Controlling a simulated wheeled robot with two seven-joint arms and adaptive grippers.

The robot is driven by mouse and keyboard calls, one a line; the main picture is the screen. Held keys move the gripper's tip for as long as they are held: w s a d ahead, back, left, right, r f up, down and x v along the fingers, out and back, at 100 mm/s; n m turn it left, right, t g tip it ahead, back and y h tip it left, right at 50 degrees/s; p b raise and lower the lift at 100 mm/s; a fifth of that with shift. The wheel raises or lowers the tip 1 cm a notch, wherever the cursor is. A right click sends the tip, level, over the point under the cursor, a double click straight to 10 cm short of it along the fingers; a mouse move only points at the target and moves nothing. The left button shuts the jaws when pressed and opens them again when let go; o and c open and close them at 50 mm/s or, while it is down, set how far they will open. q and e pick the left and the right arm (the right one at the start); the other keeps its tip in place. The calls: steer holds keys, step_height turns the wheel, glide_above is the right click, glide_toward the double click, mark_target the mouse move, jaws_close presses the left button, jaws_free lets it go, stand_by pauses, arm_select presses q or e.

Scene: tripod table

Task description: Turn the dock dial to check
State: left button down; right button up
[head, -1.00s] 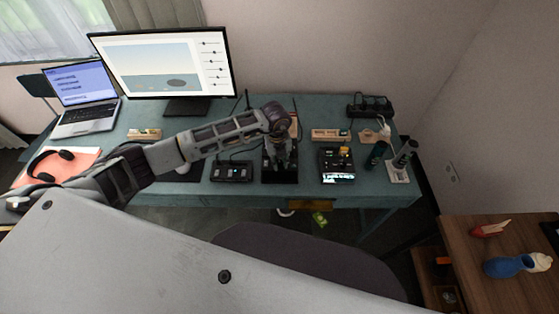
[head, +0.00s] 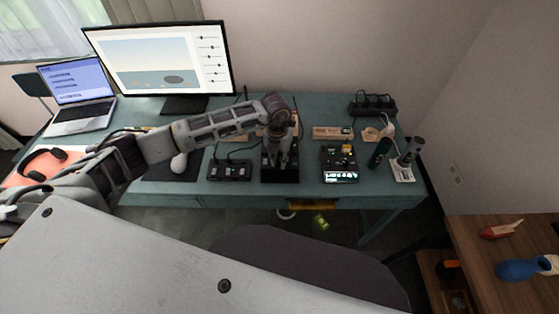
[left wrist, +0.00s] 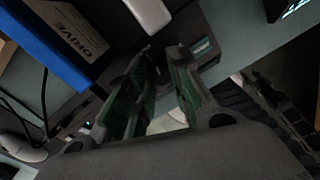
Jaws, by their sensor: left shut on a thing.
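The dock (head: 283,177) is a black unit near the front edge of the desk, partly hidden under my left gripper (head: 279,160). My left gripper points down at the dock. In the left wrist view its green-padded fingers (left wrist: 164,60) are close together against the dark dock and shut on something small. I take this to be the dial, but the fingers cover it and its setting cannot be read. A blue box marked DRIVE (left wrist: 68,42) stands beside the fingers in that view. My right gripper is not in view.
A black button box (head: 229,171) is left of the dock. A device with a lit display (head: 340,176) is to its right. The monitor (head: 158,62) is behind.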

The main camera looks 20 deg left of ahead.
mark_target(278, 160)
arm_select(q)
steer(key=shift+m, duration=0.4)
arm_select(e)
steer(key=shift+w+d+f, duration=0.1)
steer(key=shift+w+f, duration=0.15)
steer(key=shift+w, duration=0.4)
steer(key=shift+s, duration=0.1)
arm_select(q)
steer(key=c, duration=1.5)
jaws_free()
steer(key=shift+r, duration=0.15)
steer(key=shift+a+r, duration=0.15)
steer(key=shift+r, duration=2.8)
steer(key=shift+a+r, duration=0.15)
steer(key=shift+r, duration=2.8)
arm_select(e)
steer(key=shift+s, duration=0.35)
arm_select(q)
steer(key=shift+o, duration=0.3)
